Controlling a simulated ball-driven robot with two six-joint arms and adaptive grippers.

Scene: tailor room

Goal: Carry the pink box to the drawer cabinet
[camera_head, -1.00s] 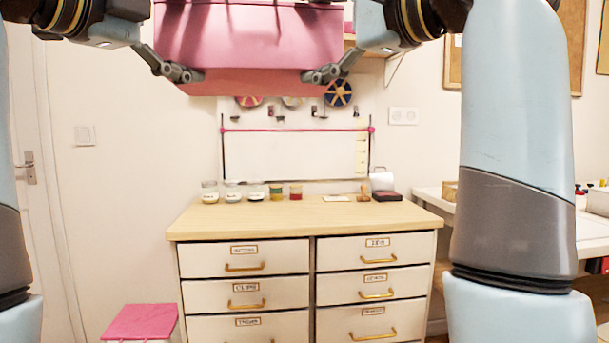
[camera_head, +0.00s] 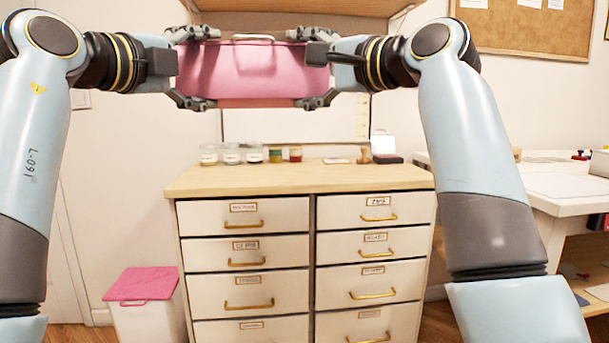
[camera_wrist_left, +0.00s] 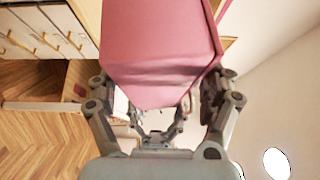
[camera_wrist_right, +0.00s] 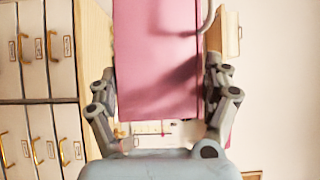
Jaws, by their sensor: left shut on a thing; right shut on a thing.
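The pink box (camera_head: 255,72) is held up in the air between my two arms, in front of the wall and above the height of the cabinet top. My left gripper (camera_head: 197,68) is shut on its left end, and my right gripper (camera_head: 312,70) is shut on its right end. The box also fills the upper middle of the left wrist view (camera_wrist_left: 160,50) and of the right wrist view (camera_wrist_right: 155,60), between the fingers in each. The drawer cabinet (camera_head: 312,240) stands ahead and below, with a wooden top (camera_head: 300,178) and labelled white drawers with brass handles.
Several small jars (camera_head: 253,154) stand along the back of the cabinet top, with a stamp (camera_head: 363,156) and a dark ink pad (camera_head: 387,158) at the right. The front of the top is clear. A white bin with a pink lid (camera_head: 142,284) stands left. A white table (camera_head: 560,187) is at the right.

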